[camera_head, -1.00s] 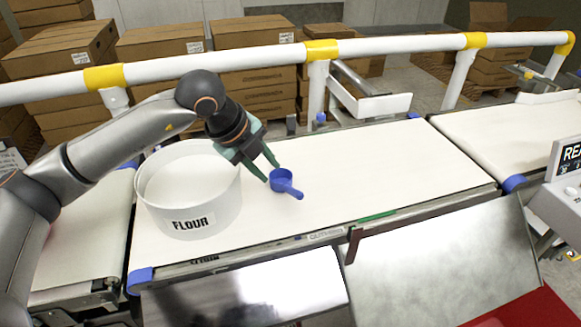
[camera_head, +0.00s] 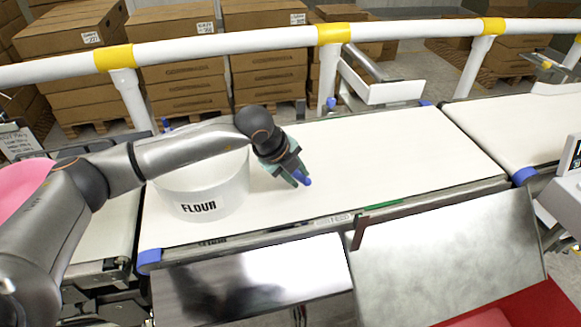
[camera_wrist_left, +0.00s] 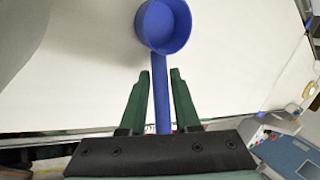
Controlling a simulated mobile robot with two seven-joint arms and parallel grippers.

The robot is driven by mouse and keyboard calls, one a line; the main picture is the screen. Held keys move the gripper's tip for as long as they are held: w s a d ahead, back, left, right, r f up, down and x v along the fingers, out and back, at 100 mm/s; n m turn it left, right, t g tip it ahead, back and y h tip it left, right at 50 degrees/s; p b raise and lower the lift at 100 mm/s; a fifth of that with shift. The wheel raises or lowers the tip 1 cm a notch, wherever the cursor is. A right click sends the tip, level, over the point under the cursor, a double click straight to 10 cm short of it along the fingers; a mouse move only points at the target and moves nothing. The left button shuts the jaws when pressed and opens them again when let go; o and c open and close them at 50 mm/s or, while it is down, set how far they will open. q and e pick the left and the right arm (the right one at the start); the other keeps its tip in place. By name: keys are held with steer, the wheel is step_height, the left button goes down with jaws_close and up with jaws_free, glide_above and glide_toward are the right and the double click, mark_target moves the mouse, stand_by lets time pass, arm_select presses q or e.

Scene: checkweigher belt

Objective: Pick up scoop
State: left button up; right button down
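The blue scoop (camera_wrist_left: 158,84) lies on the white belt in the left wrist view, its round cup ahead of the fingers. Its handle runs back between the two green fingers of my left gripper (camera_wrist_left: 160,75), with a gap on each side. The gripper is open around the handle. In the head view my left gripper (camera_head: 302,184) is low over the belt and hides most of the scoop; only a blue bit of the handle (camera_head: 308,181) shows. My right gripper is not in view.
A white tub labelled FLOUR (camera_head: 205,195) stands on the belt (camera_head: 390,150) just left of the gripper, partly behind my left arm. A white rail (camera_head: 230,42) with yellow bands runs behind. The belt to the right is clear. Shiny metal panels (camera_head: 250,282) lie in front.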

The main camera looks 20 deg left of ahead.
arm_select(q)
steer(key=shift+w+d+f, duration=0.1)
steer(key=shift+w+f, duration=0.05)
steer(key=shift+f, duration=0.15)
steer(key=shift+c, duration=0.3)
jaws_close()
